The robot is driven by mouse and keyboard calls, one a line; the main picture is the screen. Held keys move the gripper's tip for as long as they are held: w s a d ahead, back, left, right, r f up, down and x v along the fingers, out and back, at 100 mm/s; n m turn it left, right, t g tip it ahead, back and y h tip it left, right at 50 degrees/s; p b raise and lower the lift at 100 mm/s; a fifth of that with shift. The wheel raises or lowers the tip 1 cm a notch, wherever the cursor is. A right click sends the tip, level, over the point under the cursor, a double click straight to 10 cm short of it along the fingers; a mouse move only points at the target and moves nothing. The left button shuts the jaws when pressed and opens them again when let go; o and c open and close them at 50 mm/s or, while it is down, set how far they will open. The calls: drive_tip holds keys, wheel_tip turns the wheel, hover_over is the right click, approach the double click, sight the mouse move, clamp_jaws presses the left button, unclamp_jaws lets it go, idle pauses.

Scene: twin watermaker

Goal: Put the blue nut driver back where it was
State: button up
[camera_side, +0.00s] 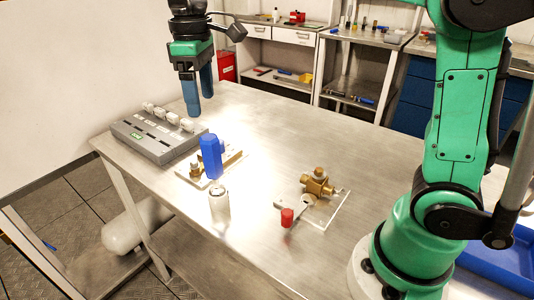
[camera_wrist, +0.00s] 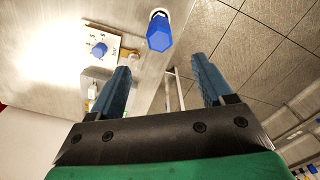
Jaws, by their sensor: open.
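The blue nut driver (camera_side: 211,157) is upright, its six-sided blue handle uppermost. It appears to stand in a small silver cup (camera_side: 219,207) on the steel table; its lower part is hidden. In the wrist view the blue handle (camera_wrist: 159,35) shows end-on, beyond the fingertips, with the cup's pale rim (camera_wrist: 158,13) behind it. My gripper (camera_side: 199,108) is open and empty, above and behind the driver, with its blue fingers pointing down. In the wrist view my gripper (camera_wrist: 162,72) has its fingers wide apart with nothing between them.
A plate with brass fittings (camera_side: 196,172) lies beside the cup. A grey block with several white fittings (camera_side: 158,133) stands at the table's left edge. A brass valve with a red handle (camera_side: 287,217) is to the right. The table's back middle is clear.

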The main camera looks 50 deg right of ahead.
drive_tip(key=shift+s+d, duration=0.1)
drive_tip(key=shift+s, duration=0.15)
drive_tip(key=s+d+f+m+t, duration=0.3)
drive_tip(key=s+f+m+t, duration=0.3)
drive_tip(key=s+f+t, duration=0.1)
drive_tip(key=shift+s+d+f, duration=0.2)
drive_tip(key=shift+s+f, duration=0.55)
drive_tip(key=shift+f, duration=0.05)
